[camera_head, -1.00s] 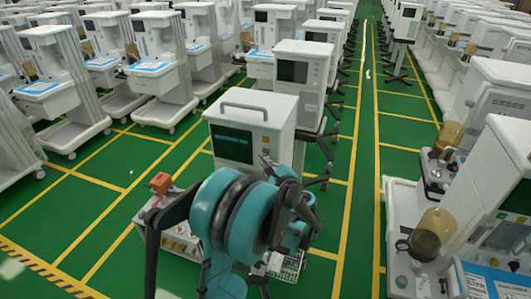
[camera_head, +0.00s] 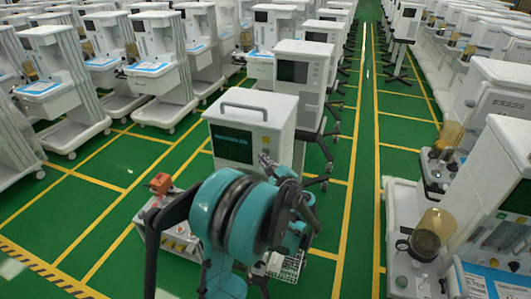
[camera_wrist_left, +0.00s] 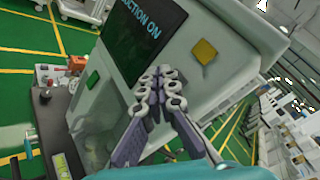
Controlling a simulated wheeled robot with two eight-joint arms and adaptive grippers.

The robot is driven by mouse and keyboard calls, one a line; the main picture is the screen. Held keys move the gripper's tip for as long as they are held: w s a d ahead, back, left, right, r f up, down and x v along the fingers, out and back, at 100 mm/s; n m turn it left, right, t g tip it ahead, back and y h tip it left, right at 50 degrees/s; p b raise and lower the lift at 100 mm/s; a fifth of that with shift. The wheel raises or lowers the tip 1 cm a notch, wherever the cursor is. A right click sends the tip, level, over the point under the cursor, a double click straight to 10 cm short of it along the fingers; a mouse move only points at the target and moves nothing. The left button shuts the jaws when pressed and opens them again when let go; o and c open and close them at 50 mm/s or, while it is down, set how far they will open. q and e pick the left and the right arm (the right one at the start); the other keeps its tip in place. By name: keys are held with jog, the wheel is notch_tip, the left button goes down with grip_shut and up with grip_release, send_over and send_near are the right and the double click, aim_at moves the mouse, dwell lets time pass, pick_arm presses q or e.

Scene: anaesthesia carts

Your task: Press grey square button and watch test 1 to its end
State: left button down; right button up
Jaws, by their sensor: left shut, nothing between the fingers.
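A white machine (camera_head: 251,108) with a top handle stands in front of me. Its dark screen (camera_head: 232,145) shows lit teal text. In the left wrist view the screen (camera_wrist_left: 143,22) is close and tilted, and the readable part of the text ends in "UCTION ON". A green square button (camera_wrist_left: 92,80) sits below the screen on the front panel. I cannot make out a grey square button; my fingers cover part of the panel. My left gripper (camera_wrist_left: 160,82) is shut and empty in front of the lower front panel; contact cannot be told. My right gripper is not in view.
An orange item (camera_head: 160,183) sits on equipment left of my arm. Rows of white carts (camera_head: 160,65) stand at the left, and more machines (camera_head: 495,170) line the right. A green floor aisle (camera_head: 362,190) is clear.

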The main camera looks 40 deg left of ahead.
pick_arm(q)
jog(key=shift+w, duration=0.15)
jog(key=shift+w+a, duration=0.1)
jog(key=shift+w, duration=0.2)
jog(key=shift+w+a+b, duration=0.15)
jog(key=shift+w+b, duration=0.2)
jog(key=shift+w, duration=0.05)
dwell(0.7)
jog(key=shift+s, duration=0.1)
jog(key=shift+s+d, duration=0.3)
jog(key=shift+s, duration=0.45)
jog(key=shift+s+d+b, duration=0.15)
jog(key=shift+s+d, duration=0.1)
jog(key=shift+s, duration=0.55)
jog(key=shift+s+d+b, duration=0.1)
jog(key=shift+s+d, duration=0.15)
jog(key=shift+s, duration=0.55)
jog(key=shift+s+d+b, duration=0.15)
jog(key=shift+s+d, duration=0.1)
jog(key=shift+s, duration=0.55)
